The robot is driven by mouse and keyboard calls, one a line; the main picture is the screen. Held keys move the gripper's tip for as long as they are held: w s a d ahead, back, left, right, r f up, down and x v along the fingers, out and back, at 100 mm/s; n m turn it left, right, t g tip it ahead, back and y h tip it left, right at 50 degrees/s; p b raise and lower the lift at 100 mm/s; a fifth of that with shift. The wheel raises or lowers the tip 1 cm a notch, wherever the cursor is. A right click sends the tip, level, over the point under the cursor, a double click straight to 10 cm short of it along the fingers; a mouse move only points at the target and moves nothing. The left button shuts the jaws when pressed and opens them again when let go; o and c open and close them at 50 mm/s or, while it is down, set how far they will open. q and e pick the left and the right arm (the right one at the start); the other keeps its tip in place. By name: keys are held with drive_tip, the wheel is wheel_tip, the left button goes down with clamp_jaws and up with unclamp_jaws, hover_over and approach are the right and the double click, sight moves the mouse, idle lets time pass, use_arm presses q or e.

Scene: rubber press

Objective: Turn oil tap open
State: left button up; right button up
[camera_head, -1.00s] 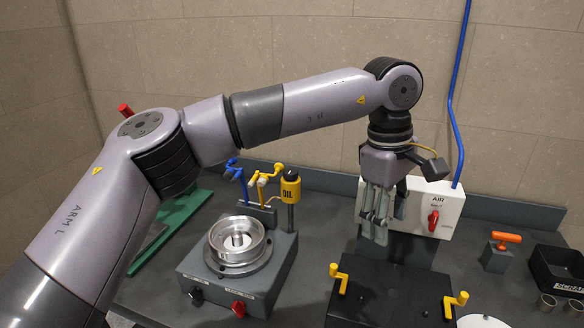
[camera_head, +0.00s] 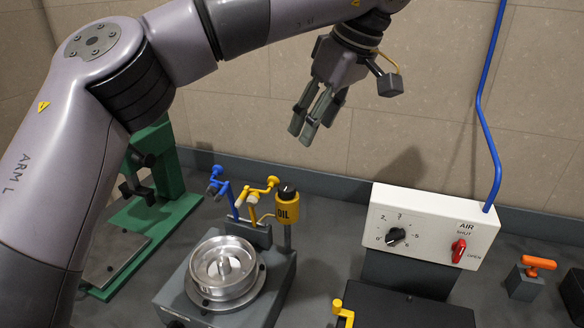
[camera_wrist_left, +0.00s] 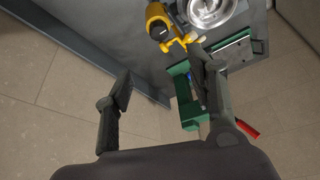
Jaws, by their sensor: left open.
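The yellow oil cup marked OIL (camera_head: 287,206) stands on a post at the back of the grey press base, with a black knob on top. Beside it, to its left, are a yellow tap (camera_head: 262,190) and a blue tap (camera_head: 219,183). My left gripper (camera_head: 304,130) is open and empty, in the air above and slightly right of the oil cup, fingers pointing down and left. My right gripper is not seen.
A round metal dish (camera_head: 224,268) sits on the press base. A green stand (camera_head: 150,205) is at left. A white AIR box (camera_head: 430,225) with a red lever stands at right, a blue hose rising from it. An orange-handled block (camera_head: 528,276) is at far right.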

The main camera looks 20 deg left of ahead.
use_arm(q)
approach(287, 187)
drive_tip(key=p+x, duration=0.2)
drive_tip(key=x, duration=0.5)
drive_tip(key=shift+a+f+p, duration=0.15)
drive_tip(key=shift+f+p, duration=0.1)
drive_tip(key=shift+p, duration=0.15)
drive_tip(key=shift+w+a+f, duration=0.1)
drive_tip(key=shift+f, duration=0.45)
drive_tip(key=c, duration=1.1)
drive_tip(key=shift+c, duration=0.2)
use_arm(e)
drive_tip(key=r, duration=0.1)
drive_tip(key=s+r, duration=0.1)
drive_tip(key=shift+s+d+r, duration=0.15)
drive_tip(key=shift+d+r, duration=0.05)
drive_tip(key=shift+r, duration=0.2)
